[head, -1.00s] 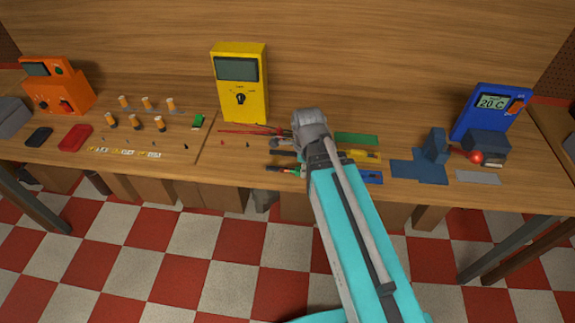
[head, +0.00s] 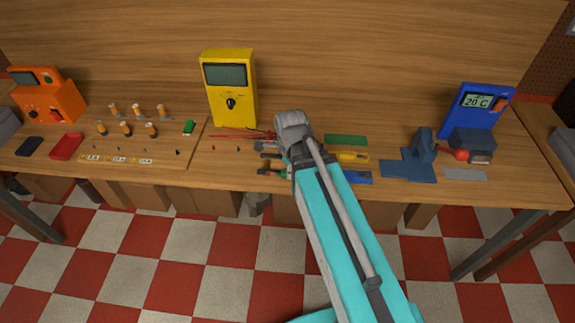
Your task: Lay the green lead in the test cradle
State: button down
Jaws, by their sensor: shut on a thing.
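My gripper (head: 293,128) is at the end of the turquoise arm, low over the middle of the bench. I see its grey wrist from behind. The fingers and whatever they hold are hidden under the wrist. I cannot pick out the green lead for sure. Thin red leads (head: 238,134) lie just left of the wrist, on the bench. I cannot tell for sure which thing is the test cradle. A blue-grey stand on a flat base (head: 406,170) is to the right, beside a red ball (head: 461,155).
A yellow multimeter (head: 230,88) stands behind my gripper, a little left. Hand tools (head: 272,172) lie near the front edge. A green strip (head: 345,140) and a yellow tool (head: 352,157) lie right of the wrist. A blue thermometer unit (head: 478,110) stands far right.

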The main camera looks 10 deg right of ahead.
jog(key=d+r+p, duration=0.2)
jog(key=d, duration=0.1)
jog(key=shift+s+r, duration=0.25)
jog(key=shift+s, duration=0.05)
jog(key=w+f+b, duration=0.3)
jog(key=w, duration=0.1)
jog(key=w+a+f+b, duration=0.1)
jog(key=w+f+b, duration=0.2)
jog(key=w, duration=0.1)
jog(key=w+f+b, duration=0.3)
jog(key=w, duration=0.2)
jog(key=shift+a+f, duration=0.1)
jog(key=shift+a, duration=0.15)
jog(key=shift+w, duration=0.1)
jog(key=shift+w+f+b, duration=0.35)
jog(key=shift+f+b, duration=0.15)
jog(key=shift+b, duration=0.15)
jog(key=shift+f+b, duration=1.45)
